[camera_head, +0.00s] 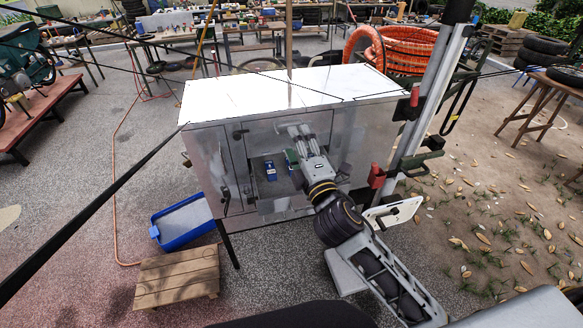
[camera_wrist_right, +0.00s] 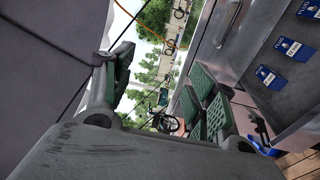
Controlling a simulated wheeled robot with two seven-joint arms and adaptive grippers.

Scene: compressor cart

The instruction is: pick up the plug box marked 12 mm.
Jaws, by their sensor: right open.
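Blue plug boxes with white labels lie in the open compartment of the white cart (camera_head: 215,165). In the head view one blue box (camera_head: 270,171) shows just left of my right gripper (camera_head: 297,146). The right wrist view shows three boxes at its upper right: a near-corner one (camera_wrist_right: 311,10), a middle one (camera_wrist_right: 288,47) and a lower one (camera_wrist_right: 265,74). Their size marks are too small to read, so I cannot tell which is 12 mm. My right gripper (camera_wrist_right: 163,80) is open and empty, with green pads apart; the boxes are outside its jaws. My left gripper is not in view.
The cart's pale top (camera_head: 285,88) overhangs the compartment. A blue bin (camera_head: 182,222) and a wooden step (camera_head: 177,275) stand on the floor at left. Orange hose coils (camera_head: 405,48) stand behind the cart. Open ground lies to the right.

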